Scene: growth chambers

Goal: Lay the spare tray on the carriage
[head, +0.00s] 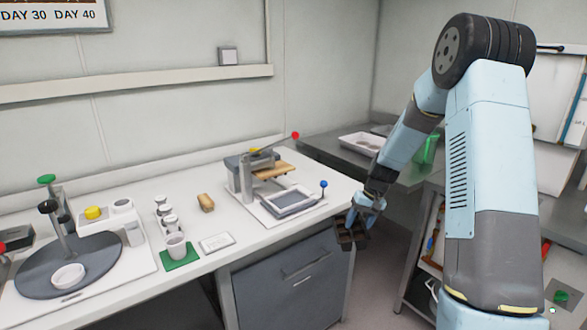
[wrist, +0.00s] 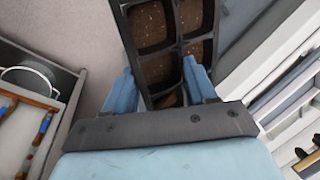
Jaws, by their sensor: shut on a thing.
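My gripper (head: 364,212) is shut on a dark tray (head: 350,238) with several cells. The tray hangs beyond the right front corner of the white bench, beside the drawer cabinet. In the wrist view the tray (wrist: 148,50) sits between the two blue fingers of my gripper (wrist: 172,85), with brown soil in its cells; its far end is out of view. A lever device (head: 247,178) with a red knob stands on the bench. In front of it lies a white-rimmed frame with a grey inset (head: 290,203), which looks like the carriage, with a blue knob beside it. The inset looks empty.
A grey turntable (head: 40,272) is at far left. A steel bench (head: 345,150) with a white tray stands behind.

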